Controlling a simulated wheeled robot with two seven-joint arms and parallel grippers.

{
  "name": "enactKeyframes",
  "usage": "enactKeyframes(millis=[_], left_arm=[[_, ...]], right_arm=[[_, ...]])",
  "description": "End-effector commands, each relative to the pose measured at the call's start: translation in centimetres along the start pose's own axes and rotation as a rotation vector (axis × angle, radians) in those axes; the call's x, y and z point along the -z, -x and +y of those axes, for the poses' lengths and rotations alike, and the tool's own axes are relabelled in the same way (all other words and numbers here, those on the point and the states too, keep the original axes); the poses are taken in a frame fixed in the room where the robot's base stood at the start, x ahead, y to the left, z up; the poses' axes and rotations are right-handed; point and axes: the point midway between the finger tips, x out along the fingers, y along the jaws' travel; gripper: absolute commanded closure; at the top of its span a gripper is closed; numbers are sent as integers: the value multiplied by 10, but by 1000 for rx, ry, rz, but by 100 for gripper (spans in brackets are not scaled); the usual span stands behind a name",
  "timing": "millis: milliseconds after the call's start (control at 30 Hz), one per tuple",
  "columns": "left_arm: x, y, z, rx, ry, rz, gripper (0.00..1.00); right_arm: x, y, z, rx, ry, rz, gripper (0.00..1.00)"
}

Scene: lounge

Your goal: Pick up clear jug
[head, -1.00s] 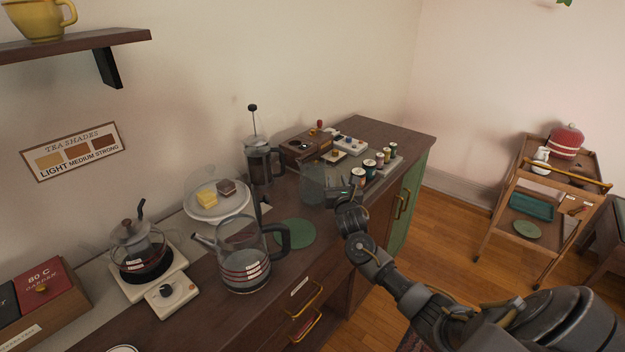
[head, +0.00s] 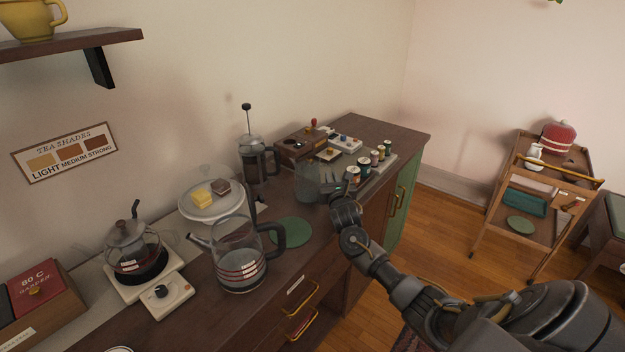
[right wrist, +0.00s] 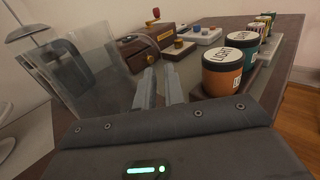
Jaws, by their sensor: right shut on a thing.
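The clear jug (head: 308,183) is a see-through, straight-sided vessel on the dark sideboard, just left of my right gripper (head: 336,188). In the right wrist view the jug (right wrist: 82,78) fills the left side, and its near edge meets the fingers. My right gripper (right wrist: 160,88) has its two fingers close together, shut on the jug's side or handle. The clear handle is hard to make out, and I cannot tell whether the base is off the sideboard. My left gripper is not in view.
A glass kettle (head: 240,262) with a black handle stands in front on the sideboard (head: 205,318). A green round mat (head: 291,231) lies between it and the jug. A French press (head: 258,163) stands behind left. Several tea tins (head: 365,167) stand close on the right.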

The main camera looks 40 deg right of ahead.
Motion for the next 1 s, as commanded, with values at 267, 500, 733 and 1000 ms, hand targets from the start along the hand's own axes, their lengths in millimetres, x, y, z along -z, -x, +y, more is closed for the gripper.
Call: enactKeyframes(millis=[267,500,733,1000], left_arm=[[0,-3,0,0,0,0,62],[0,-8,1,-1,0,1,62],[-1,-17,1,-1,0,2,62],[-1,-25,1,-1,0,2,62]], right_arm=[[-10,-1,0,1,-1,-4,100],[-55,12,-14,-1,2,-9,100],[-97,45,-50,0,6,-5,100],[-121,81,-88,0,3,-3,100]])
